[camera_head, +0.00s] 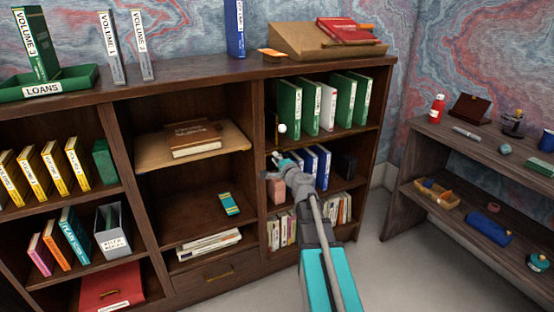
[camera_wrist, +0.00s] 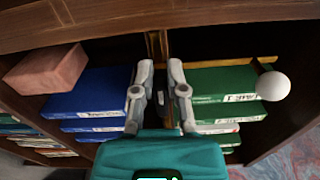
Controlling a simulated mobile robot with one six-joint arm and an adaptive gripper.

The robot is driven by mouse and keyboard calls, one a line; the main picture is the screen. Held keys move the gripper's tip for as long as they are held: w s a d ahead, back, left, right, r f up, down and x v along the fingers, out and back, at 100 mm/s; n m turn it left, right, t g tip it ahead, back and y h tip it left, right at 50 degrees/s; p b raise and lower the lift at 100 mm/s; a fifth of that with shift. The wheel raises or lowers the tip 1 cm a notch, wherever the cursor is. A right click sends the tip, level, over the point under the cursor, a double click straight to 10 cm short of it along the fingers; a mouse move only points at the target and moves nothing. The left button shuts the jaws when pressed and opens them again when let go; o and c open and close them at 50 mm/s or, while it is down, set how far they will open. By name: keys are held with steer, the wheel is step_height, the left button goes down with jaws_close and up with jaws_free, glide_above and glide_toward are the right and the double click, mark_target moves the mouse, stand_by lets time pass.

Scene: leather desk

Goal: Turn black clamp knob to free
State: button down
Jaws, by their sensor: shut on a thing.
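My gripper (camera_head: 272,170) is at the front of the right bookcase column, by the shelf edge between the green books and the blue books. In the wrist view its two fingers (camera_wrist: 161,68) stand close together over the dark shelf edge, at a narrow brass strip. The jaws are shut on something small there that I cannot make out. I cannot clearly see the black clamp knob; the fingers may cover it. A white ball (camera_wrist: 274,86) shows to the right of the fingers, near a brass bar (camera_wrist: 225,62). The white ball also shows above my gripper in the head view (camera_head: 283,128).
Green books (camera_head: 288,112) stand above my gripper and blue books (camera_head: 322,166) beside it. A pink block (camera_wrist: 48,68) sits left of the blue books in the wrist view. A grey side table (camera_head: 440,131) stands at right, with open floor (camera_head: 385,235) between.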

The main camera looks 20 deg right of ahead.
steer(key=shift+w, duration=0.1)
steer(key=c, duration=0.7)
jaws_free()
steer(key=shift+o, duration=0.2)
steer(key=shift+s, duration=0.2)
steer(key=s, duration=1.1)
steer(key=shift+s+d, duration=0.15)
steer(key=shift+s, duration=0.2)
